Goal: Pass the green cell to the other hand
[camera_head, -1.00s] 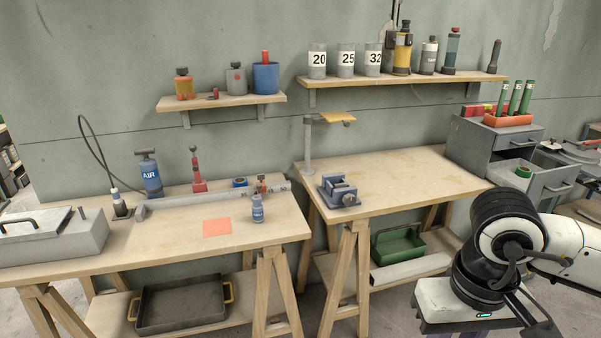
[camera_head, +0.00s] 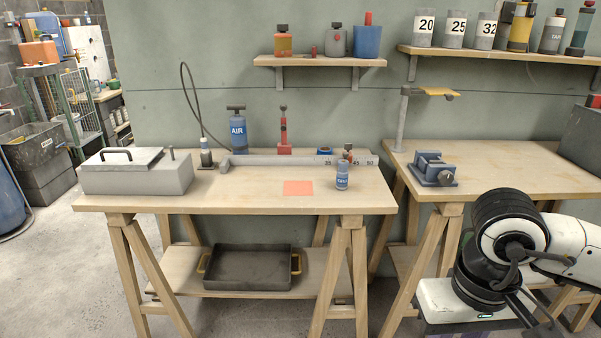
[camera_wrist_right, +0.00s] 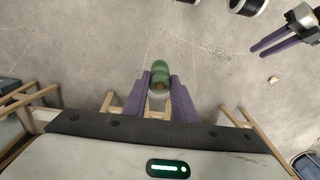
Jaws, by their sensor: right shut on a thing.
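The green cell (camera_wrist_right: 160,75) is a small, rounded, translucent green piece with a brownish spot at its near end. In the right wrist view my right gripper (camera_wrist_right: 160,84) is shut on it, with one purple finger on each side, above the bare floor. In the head view the right gripper's white body (camera_head: 465,300) shows at the lower right; its fingertips and the cell are out of that picture. My left gripper (camera_wrist_right: 257,50) shows at the upper right of the right wrist view, its two purple fingers apart with nothing visible between them. It is not in the head view.
The left workbench (camera_head: 240,201) carries a grey lidded box (camera_head: 136,172), an orange square (camera_head: 298,188) and a small blue bottle (camera_head: 342,176). A blue vise (camera_head: 434,169) sits on the right bench. Open floor lies in front of the benches.

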